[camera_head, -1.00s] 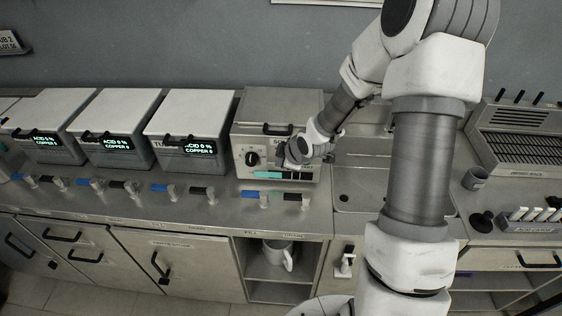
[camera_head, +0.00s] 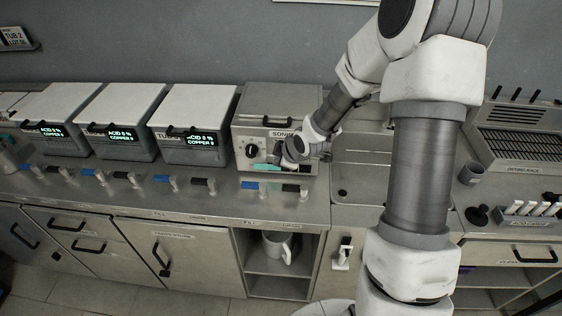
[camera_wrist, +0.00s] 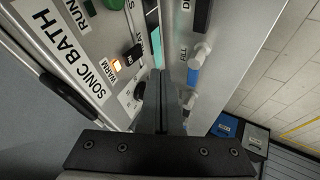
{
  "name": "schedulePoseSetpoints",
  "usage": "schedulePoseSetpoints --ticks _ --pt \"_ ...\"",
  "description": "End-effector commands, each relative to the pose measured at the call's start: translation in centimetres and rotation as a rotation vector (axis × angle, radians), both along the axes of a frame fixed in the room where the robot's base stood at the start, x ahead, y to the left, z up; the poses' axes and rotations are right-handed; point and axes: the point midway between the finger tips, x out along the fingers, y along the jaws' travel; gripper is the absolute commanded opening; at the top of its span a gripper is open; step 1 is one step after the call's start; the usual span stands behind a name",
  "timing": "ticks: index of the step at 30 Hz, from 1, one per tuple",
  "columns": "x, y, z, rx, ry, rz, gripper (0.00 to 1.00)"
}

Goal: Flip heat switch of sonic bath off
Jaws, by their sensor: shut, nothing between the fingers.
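The sonic bath (camera_head: 250,112) is a grey metal box with a front panel and a black dial (camera_head: 252,150). My gripper (camera_head: 281,156) is at the right half of that panel in the head view and hides part of it. In the wrist view my gripper (camera_wrist: 163,74) is shut and empty, its fingertips close to the panel (camera_wrist: 103,42); contact cannot be told. A black switch (camera_wrist: 133,55) sits beside a lit orange WARM lamp (camera_wrist: 116,66), left of the fingertips. Which way the switch is set is unclear.
Taps with blue and black handles, one with a blue handle (camera_wrist: 193,76), line the counter below the bath. Three acid tubs, the nearest (camera_head: 193,125), stand to the left. A sink (camera_head: 357,180) and a rack (camera_head: 515,150) are to the right. A mug (camera_head: 277,246) is on the shelf below.

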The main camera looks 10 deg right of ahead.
Motion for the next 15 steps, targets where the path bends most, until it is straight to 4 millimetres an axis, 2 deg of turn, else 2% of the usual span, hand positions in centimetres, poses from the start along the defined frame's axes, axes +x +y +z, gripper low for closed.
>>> schedulePoseSetpoints --ticks 2,6,15 --pt "0.1 0.2 0.1 -0.001 -0.001 0.0 0.0" --pt "-1.4 -0.6 2.7 -0.002 -0.003 -0.004 0.0" --pt "-3.8 -1.5 6.5 -0.001 -0.001 -0.004 0.0"
